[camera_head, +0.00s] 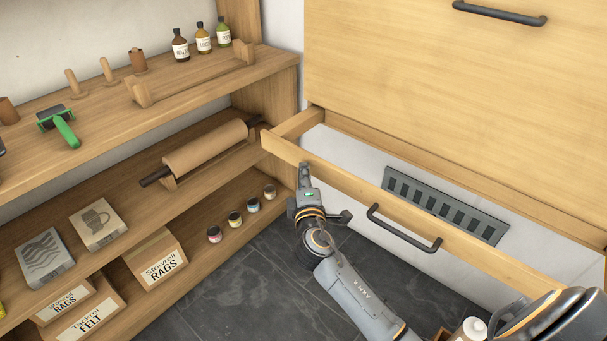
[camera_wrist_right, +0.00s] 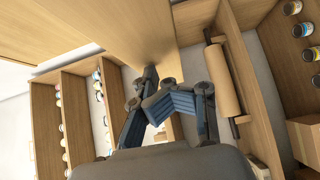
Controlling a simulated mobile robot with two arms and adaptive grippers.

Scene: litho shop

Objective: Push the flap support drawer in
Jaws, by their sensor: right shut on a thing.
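The flap support drawer (camera_head: 345,183) is a long, shallow wooden frame. It stands pulled out below the large wooden flap, with its front panel crossing the head view diagonally. A dark bar handle (camera_head: 403,228) is on its front. My right gripper (camera_head: 304,172) is at the left part of the drawer front, away from the handle. It is shut on the drawer's front panel; the exact contact is partly hidden by the fingers. In the right wrist view the gripper (camera_wrist_right: 152,98) is close against pale wood. My left gripper is not in view.
A grey vent plate (camera_head: 445,206) shows behind the drawer front. Dark tiled floor (camera_head: 245,290) is clear below.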

